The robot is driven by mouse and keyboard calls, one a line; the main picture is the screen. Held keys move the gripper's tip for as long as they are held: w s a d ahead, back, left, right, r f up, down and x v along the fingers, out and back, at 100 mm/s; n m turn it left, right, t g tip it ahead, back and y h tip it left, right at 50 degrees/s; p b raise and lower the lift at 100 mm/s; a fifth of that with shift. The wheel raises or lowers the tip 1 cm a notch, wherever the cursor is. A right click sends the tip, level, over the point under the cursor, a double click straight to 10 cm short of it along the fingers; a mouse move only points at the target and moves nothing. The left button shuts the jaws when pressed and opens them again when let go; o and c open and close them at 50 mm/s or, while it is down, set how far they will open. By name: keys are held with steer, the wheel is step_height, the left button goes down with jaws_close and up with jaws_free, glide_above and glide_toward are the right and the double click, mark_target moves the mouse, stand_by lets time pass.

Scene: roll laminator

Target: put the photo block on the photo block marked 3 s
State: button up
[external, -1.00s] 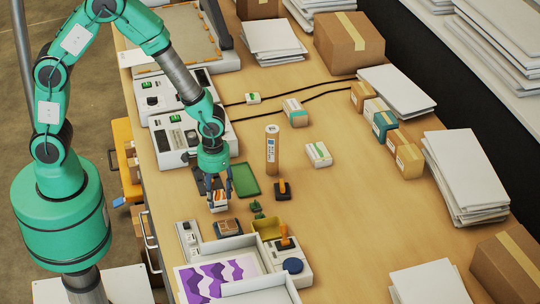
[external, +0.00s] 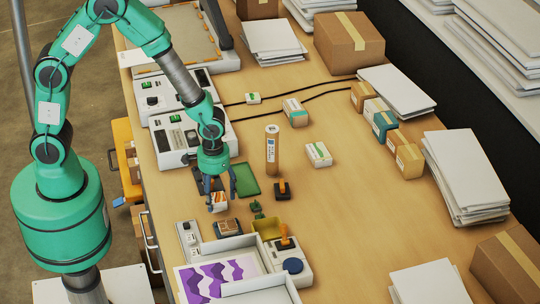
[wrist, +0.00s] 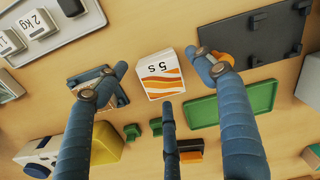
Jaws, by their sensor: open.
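A white photo block with orange wavy stripes (wrist: 160,75) stands on the table between my fingers. Its face reads "5 s" in the wrist view; it also shows in the external view (external: 218,203). My gripper (external: 220,191) is open around it, with fingers apart on both sides and one finger in front in the wrist view. A small dark-edged block with a brown picture (external: 227,228) lies just in front of it and is partly hidden by the left finger in the wrist view (wrist: 118,98). I can read no "3 s" mark. Whether the striped block rests on another is unclear.
A green tray (external: 246,180), a dark plate (wrist: 255,35) and an orange-handled stamp (external: 283,190) are close by. A brown cylinder (external: 272,150) stands behind. Small green pieces (external: 257,208) and a yellow box (external: 267,228) lie in front. Open table is to the right.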

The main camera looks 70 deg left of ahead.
step_height(320, 180, up, 12)
steer(key=p, duration=0.1)
stand_by(0.5)
steer(key=shift+r, duration=0.15)
stand_by(0.5)
step_height(320, 180, up, 17)
steer(key=m+t, duration=0.2)
steer(key=t, duration=0.1)
glide_above(216, 198)
steer(key=s+a, duration=0.7)
steer(key=s+a+r+m+t, duration=0.2)
steer(key=s+a+r, duration=0.3)
steer(key=s+r, duration=0.5)
steer(key=s, duration=0.4)
steer(key=shift+a+r+m+t, duration=0.15)
steer(key=shift+r+m+t, duration=0.15)
steer(key=shift+r+m, duration=0.1)
steer(key=shift+f, duration=0.1)
step_height(216, 198, down, 4)
steer(key=b, duration=0.4)
steer(key=shift+f, duration=0.25)
